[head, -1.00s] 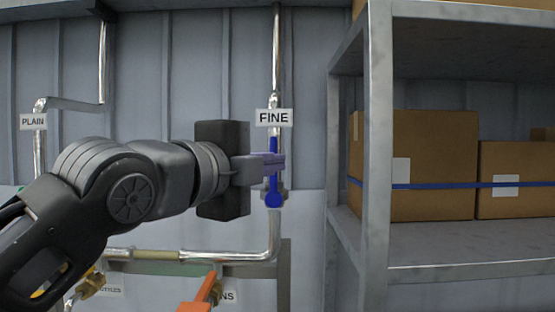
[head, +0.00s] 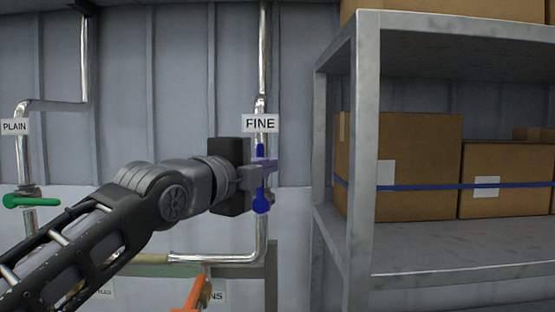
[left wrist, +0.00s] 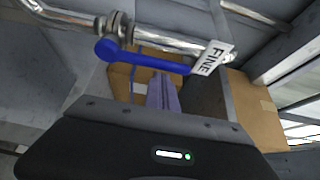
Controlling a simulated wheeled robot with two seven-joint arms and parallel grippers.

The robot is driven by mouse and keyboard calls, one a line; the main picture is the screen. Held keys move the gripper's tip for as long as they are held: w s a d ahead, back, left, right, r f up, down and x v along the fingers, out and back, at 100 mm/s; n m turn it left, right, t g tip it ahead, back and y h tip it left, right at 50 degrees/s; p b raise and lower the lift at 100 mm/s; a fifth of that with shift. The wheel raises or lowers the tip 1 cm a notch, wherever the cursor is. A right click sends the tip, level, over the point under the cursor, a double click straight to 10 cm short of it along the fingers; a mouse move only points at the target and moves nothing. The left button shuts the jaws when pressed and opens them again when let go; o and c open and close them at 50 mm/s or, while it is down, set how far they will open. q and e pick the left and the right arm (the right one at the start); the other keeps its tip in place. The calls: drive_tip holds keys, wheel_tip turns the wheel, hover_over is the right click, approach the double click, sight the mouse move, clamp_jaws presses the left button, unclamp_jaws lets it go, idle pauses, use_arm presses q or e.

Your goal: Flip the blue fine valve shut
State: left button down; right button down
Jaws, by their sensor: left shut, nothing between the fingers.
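The blue fine valve's lever (head: 261,202) stands upright, in line with its vertical pipe, below the FINE label (head: 260,123). In the left wrist view the blue lever (left wrist: 150,60) runs along the pipe, with its knob end at the left and the label near its other end. My left gripper (head: 265,171) is shut and empty, its purple fingertips crossing the middle of the lever in the head view. In the left wrist view the fingertips (left wrist: 163,92) sit just below the lever; whether they touch it I cannot tell. My right gripper is out of view.
A metal shelf (head: 362,150) with cardboard boxes (head: 415,150) stands close on the right. A green lever (head: 28,201) is on the PLAIN pipe at the left. An orange handle (head: 194,296) is below my left arm. A horizontal pipe (head: 215,258) runs under the gripper.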

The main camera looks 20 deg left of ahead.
use_arm(q)
drive_tip(key=shift+w+f, duration=0.15)
drive_tip(key=shift+a, duration=0.1)
drive_tip(key=shift+a+n+b, duration=0.15)
drive_tip(key=shift+n+b, duration=0.15)
drive_tip(key=shift+b, duration=0.3)
